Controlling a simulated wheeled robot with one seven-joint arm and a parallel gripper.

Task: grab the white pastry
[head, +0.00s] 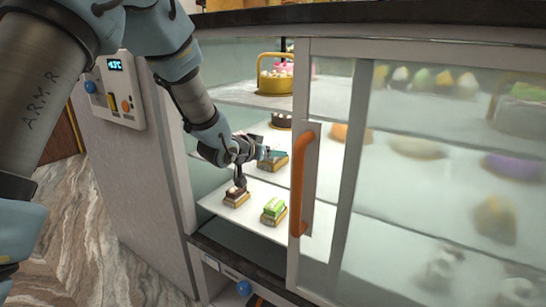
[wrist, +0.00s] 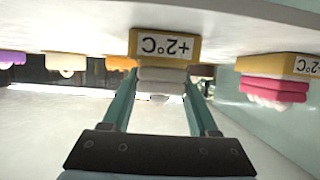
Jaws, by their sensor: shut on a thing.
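The white pastry (wrist: 160,75) shows in the wrist view, which is upside down, as pale stacked layers on a yellow base with a "+2°C" label (wrist: 165,46). My gripper (wrist: 163,90) has its two teal fingers on either side of the pastry, shut on it. The base still appears to be against the shelf. In the head view my gripper (head: 264,156) reaches through the open side of the case to the middle shelf, just at a yellow base (head: 276,166). The pastry itself is mostly hidden there by the gripper.
A pink pastry (wrist: 272,89) is beside it in the wrist view. Chocolate (head: 236,193) and green (head: 273,208) pastries sit on the lower shelf. The glass door with an orange handle (head: 303,180) bounds the opening on the right.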

